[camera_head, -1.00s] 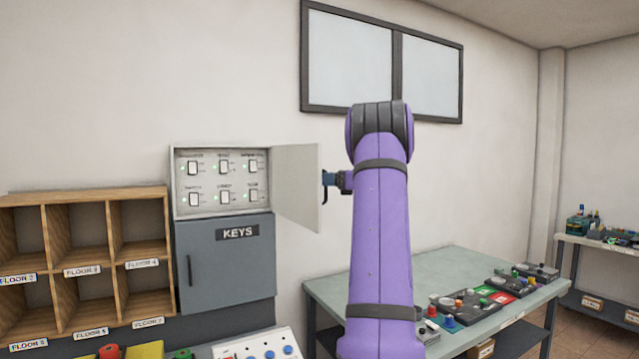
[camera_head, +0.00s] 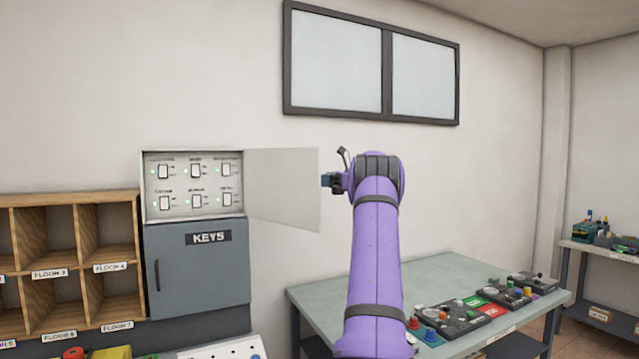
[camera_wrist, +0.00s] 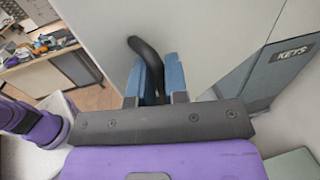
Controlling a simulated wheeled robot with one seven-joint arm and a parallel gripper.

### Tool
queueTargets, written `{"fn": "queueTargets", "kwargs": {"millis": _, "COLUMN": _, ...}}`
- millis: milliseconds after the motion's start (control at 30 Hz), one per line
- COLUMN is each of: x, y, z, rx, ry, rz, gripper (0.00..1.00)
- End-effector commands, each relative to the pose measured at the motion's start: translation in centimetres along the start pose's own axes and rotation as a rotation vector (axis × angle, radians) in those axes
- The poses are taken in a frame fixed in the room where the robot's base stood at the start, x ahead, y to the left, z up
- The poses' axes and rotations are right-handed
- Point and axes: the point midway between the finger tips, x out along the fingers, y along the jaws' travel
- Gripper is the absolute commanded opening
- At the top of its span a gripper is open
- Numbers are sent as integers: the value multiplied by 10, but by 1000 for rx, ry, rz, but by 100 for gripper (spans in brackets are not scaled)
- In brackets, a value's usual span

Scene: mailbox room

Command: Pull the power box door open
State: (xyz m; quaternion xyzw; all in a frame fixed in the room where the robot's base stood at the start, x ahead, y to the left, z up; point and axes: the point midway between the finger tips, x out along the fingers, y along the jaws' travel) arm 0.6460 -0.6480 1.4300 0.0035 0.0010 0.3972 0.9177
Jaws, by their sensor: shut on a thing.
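The power box (camera_head: 193,216) hangs on the wall with its switches showing. Its pale door (camera_head: 282,188) is swung open to the right, hinged on the box's right side. My gripper (camera_head: 327,181) is at the door's free edge, partly hidden behind my wrist. In the wrist view, the blue fingers of my gripper (camera_wrist: 156,78) are shut on the dark curved door handle (camera_wrist: 146,56). The door's panel (camera_wrist: 205,40) fills the space beyond the fingers.
A grey KEYS cabinet (camera_head: 198,272) is below the power box. Wooden pigeonholes (camera_head: 107,268) stand at left. A table (camera_head: 390,283) with several control boxes is at lower right. A framed window (camera_head: 372,62) is above.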

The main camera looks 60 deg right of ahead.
Motion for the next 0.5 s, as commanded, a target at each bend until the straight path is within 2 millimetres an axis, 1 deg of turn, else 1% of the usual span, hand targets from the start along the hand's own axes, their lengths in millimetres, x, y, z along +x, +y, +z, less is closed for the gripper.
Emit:
{"fn": "queueTargets", "kwargs": {"millis": 33, "x": 3, "y": 1, "z": 9, "rx": -13, "ry": -3, "rz": 2, "gripper": 0}}
{"fn": "queueTargets", "kwargs": {"millis": 267, "x": 4, "y": 1, "z": 9, "rx": -14, "ry": -3, "rz": 1, "gripper": 0}}
{"fn": "queueTargets", "kwargs": {"millis": 300, "x": 4, "y": 1, "z": 9, "rx": -14, "ry": -3, "rz": 1, "gripper": 23}}
{"fn": "queueTargets", "kwargs": {"millis": 367, "x": 4, "y": 1, "z": 9, "rx": -15, "ry": -3, "rz": 1, "gripper": 37}}
{"fn": "queueTargets", "kwargs": {"millis": 500, "x": 2, "y": 1, "z": 9, "rx": -15, "ry": -2, "rz": 1, "gripper": 37}}
